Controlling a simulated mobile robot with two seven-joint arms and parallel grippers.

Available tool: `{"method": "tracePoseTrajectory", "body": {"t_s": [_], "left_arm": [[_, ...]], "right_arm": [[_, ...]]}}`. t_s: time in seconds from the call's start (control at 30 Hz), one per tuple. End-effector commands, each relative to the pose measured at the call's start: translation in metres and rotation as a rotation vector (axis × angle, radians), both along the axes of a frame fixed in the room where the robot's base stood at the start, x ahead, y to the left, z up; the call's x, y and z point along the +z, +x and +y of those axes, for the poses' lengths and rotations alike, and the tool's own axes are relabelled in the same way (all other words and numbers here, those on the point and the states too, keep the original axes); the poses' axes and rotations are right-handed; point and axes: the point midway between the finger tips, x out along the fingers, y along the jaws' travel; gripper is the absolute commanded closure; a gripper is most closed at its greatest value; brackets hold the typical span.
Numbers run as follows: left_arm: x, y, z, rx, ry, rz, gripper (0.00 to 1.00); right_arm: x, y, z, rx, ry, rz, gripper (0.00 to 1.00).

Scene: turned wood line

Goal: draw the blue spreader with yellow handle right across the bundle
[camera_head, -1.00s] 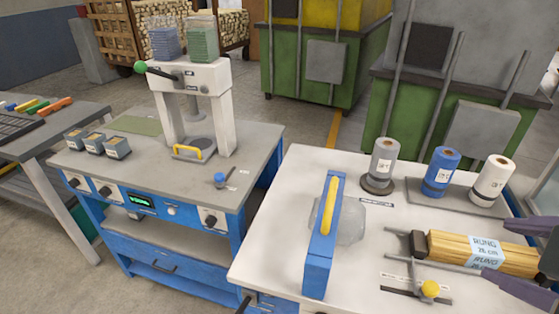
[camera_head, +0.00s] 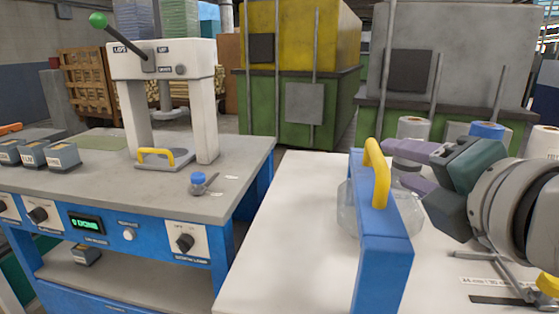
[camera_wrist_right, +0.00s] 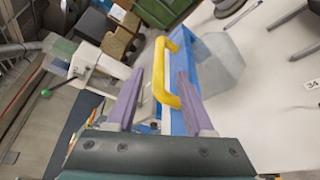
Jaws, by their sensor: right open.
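The blue spreader (camera_head: 383,262) stands upright on the white table, its yellow handle (camera_head: 377,172) on top. My right gripper (camera_head: 398,165) comes in from the right with its purple fingers beside the handle. In the right wrist view, the blue spreader (camera_wrist_right: 207,62) shows beyond the gripper (camera_wrist_right: 162,92). There, the yellow handle (camera_wrist_right: 165,72) lies between the open fingers, which are not closed on it. The wrapped wood bundle is out of sight in the head view now, with my right arm covering that side. My left gripper is not in view.
Rolls, including a blue one (camera_head: 487,130), stand at the back right. A grey bench (camera_head: 120,185) with a white lever press (camera_head: 208,105) stands left. The table's left part is bare.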

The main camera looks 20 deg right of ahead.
Motion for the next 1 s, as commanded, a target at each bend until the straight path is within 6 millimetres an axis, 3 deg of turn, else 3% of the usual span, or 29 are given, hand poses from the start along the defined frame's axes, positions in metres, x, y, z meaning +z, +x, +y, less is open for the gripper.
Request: {"method": "tracePoseTrajectory", "body": {"t_s": [0.2,0.4,0.8,1.0], "left_arm": [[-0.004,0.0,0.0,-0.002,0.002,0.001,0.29],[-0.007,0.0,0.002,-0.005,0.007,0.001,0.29],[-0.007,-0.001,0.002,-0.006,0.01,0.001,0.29],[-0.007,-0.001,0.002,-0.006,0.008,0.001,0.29]], "right_arm": [[-0.009,0.042,-0.011,-0.005,0.001,-0.003,0.48],[-0.016,0.068,-0.017,-0.004,0.003,0.0,0.48],[-0.017,0.076,-0.018,-0.002,0.004,0.002,0.48],[-0.017,0.076,-0.018,-0.002,0.004,0.002,0.7]]}}
